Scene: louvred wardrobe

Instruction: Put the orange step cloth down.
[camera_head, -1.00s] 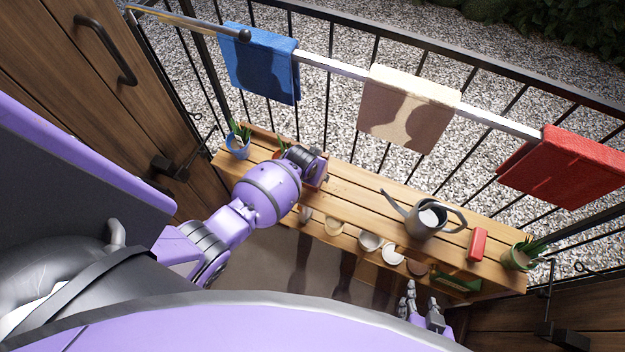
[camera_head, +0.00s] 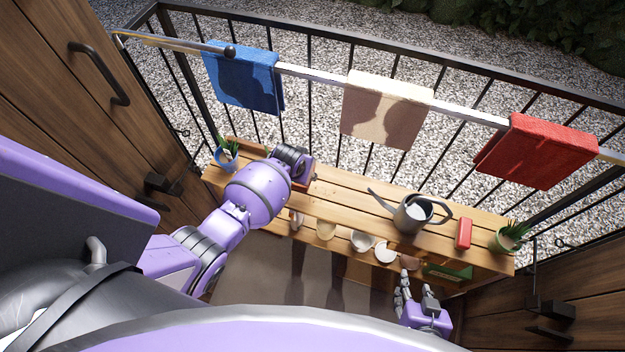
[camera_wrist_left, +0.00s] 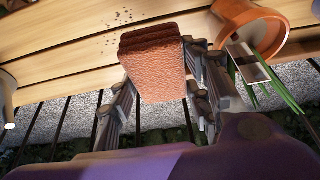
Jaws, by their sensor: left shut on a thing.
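The orange step cloth (camera_wrist_left: 156,72) shows in the left wrist view as a folded, textured orange-brown block. My left gripper (camera_wrist_left: 160,88) is shut on it, with dark fingers along both sides. The cloth is over or against the slatted wooden bench (camera_wrist_left: 60,62); I cannot tell whether it touches the slats. In the head view my left gripper (camera_head: 300,166) is at the left part of the bench (camera_head: 345,195), and its wrist mostly hides the cloth. My right gripper (camera_head: 416,290) is in front of the bench at lower right, fingers apart and empty.
A terracotta pot with green leaves (camera_wrist_left: 252,28) is right beside the cloth, with dark specks on the slats opposite. A blue pot (camera_head: 226,158), watering can (camera_head: 413,212), red block (camera_head: 464,233) and green plant (camera_head: 512,235) stand on the bench. Blue, beige and red cloths hang on the rail behind.

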